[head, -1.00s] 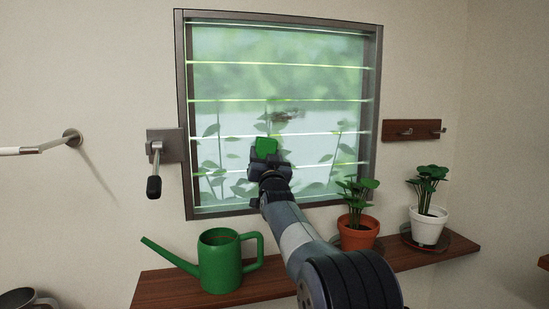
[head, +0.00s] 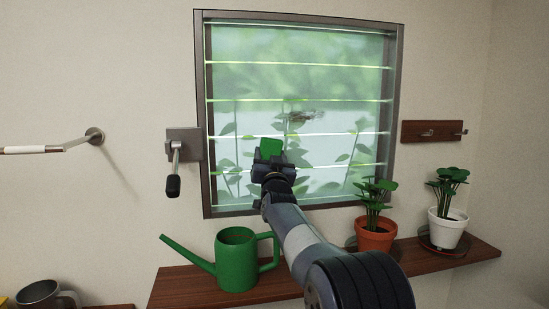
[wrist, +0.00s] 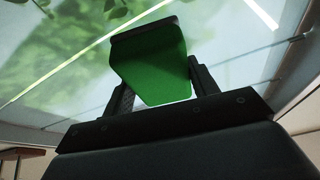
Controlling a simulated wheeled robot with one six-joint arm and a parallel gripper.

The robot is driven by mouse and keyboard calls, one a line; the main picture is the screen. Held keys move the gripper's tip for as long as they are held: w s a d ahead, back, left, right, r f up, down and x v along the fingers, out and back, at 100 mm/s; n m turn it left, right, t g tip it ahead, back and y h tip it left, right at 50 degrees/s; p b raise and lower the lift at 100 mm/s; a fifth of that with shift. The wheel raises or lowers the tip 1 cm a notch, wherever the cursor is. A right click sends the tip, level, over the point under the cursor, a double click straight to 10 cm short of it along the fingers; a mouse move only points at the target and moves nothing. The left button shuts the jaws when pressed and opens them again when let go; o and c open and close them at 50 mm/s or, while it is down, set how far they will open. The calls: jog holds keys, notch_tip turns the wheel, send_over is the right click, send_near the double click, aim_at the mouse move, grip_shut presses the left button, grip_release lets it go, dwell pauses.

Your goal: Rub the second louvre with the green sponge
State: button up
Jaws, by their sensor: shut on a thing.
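The green sponge (head: 271,146) is in front of the louvred window, left of its middle and just below one of the bright slat edges. My gripper (head: 270,157) is shut on the sponge, which also shows in the wrist view (wrist: 152,62) between the two fingers, with a dark strip along its far edge. The window's glass louvres (head: 300,78) are stacked between thin bright lines. The second louvre from the top (head: 300,82) is above the sponge. A brownish smudge (head: 301,116) shows on the louvre below that one. I cannot tell whether the sponge touches the glass.
A wooden shelf (head: 190,290) below the window holds a green watering can (head: 236,262), a terracotta plant pot (head: 375,235) and a white plant pot (head: 446,230). A crank handle (head: 174,170) is left of the frame. A hook rail (head: 433,131) is on the right.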

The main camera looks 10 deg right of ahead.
jog(key=s+b, duration=0.2)
jog(key=s, duration=0.1)
jog(key=shift+s+d+f+b, duration=0.1)
jog(key=shift+s+f+b, duration=0.05)
jog(key=shift+s+b, duration=0.6)
jog(key=shift+s, duration=0.55)
jog(key=s+b, duration=0.1)
jog(key=s, duration=0.2)
jog(key=shift+b, duration=0.3)
jog(key=shift+r, duration=0.2)
jog(key=w+p, duration=0.3)
jog(key=w, duration=0.3)
jog(key=shift+w+p, duration=0.35)
jog(key=shift+w, duration=0.05)
